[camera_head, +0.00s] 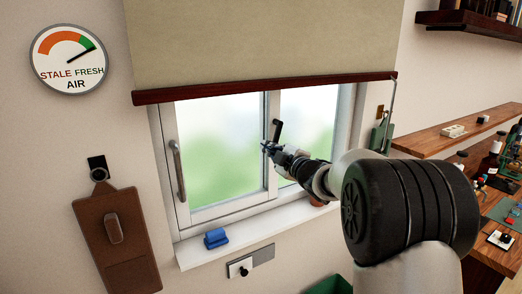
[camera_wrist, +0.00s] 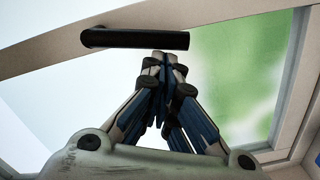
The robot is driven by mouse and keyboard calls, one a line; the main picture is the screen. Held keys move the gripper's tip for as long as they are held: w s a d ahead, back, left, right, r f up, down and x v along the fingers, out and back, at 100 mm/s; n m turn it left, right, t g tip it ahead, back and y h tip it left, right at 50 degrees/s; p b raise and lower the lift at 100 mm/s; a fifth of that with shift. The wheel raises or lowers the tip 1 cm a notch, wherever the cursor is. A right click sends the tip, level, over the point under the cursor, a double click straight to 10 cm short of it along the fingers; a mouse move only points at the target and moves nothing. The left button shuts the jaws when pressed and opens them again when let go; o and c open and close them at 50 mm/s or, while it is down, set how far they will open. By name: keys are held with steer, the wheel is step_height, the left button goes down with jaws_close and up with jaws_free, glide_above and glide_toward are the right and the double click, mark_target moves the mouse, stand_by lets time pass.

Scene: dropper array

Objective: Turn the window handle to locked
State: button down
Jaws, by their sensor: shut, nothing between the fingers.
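The black window handle (camera_head: 277,129) sits on the middle post of the white window and stands close to upright in the head view. In the wrist view the handle (camera_wrist: 135,39) is a dark bar lying across the white frame. My gripper (camera_head: 266,147) is shut and empty, just below and left of the handle. In the wrist view my fingertips (camera_wrist: 163,58) are together just below the bar's right half. I cannot tell whether they touch it. My fingers hide part of the post below the handle.
A blind (camera_head: 265,40) hangs above with a dark bottom bar (camera_head: 260,88). A blue object (camera_head: 216,239) lies on the sill (camera_head: 250,229). An air dial (camera_head: 69,59) points toward fresh. Wooden shelves (camera_head: 455,130) are at right.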

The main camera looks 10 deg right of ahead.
steer(key=shift+w+d+f, duration=0.2)
steer(key=shift+d+f, duration=0.35)
steer(key=shift+d, duration=0.35)
